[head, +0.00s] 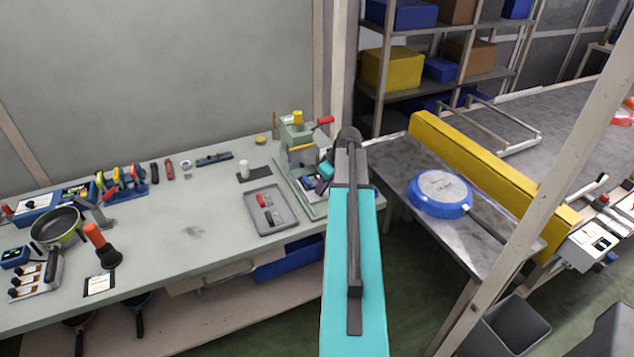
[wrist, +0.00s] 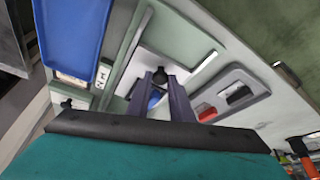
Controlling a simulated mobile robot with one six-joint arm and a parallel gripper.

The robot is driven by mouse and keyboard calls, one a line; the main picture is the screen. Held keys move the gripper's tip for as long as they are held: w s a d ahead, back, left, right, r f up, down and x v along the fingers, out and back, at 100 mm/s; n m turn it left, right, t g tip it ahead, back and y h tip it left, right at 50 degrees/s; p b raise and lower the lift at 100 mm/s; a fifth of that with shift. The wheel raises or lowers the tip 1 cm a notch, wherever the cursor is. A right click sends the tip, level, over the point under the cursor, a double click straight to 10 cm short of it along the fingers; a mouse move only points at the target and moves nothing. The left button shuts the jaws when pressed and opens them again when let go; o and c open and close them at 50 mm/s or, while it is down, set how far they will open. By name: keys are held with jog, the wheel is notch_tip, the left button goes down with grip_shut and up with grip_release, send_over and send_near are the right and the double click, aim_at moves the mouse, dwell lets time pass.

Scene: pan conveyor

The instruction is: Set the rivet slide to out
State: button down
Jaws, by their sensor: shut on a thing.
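The green rivet press (head: 299,133) stands at the right end of the workbench, with a yellow knob on top and a red-tipped lever. My gripper (head: 325,170) is at the right side of its base, partly hidden by my teal arm. In the wrist view my gripper (wrist: 161,78) has its two dark fingers closed around a small dark knob (wrist: 160,74), which seems to belong to the rivet slide. A pale plate (wrist: 178,62) lies around the knob. A blue round part shows between the fingers lower down. How far the slide is out is hard to tell.
A grey tray (head: 271,222) with a red and a black piece lies left of the press. A white cylinder (head: 244,168) stands on a dark mat. A blue pan (head: 440,193) lies on the conveyor table at right, beside a yellow beam (head: 490,165).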

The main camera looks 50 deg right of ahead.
jog(key=shift+s+a+b, duration=0.15)
jog(key=shift+s+a, duration=0.2)
jog(key=shift+s, duration=0.45)
jog(key=shift+s+a+b, duration=0.15)
jog(key=shift+s+a, duration=0.15)
jog(key=shift+s, duration=0.55)
jog(key=shift+s+a+b, duration=0.15)
jog(key=shift+s+a, duration=0.2)
jog(key=shift+s, duration=0.45)
jog(key=shift+f, duration=0.1)
jog(key=c, duration=1.9)
grip_release()
jog(key=shift+s, duration=0.1)
jog(key=shift+o, duration=0.2)
jog(key=shift+r, duration=0.25)
jog(key=b+v, duration=0.3)
jog(key=v, duration=1)
jog(key=shift+s+r, duration=0.15)
jog(key=shift+r, duration=0.05)
jog(key=shift+s, duration=0.1)
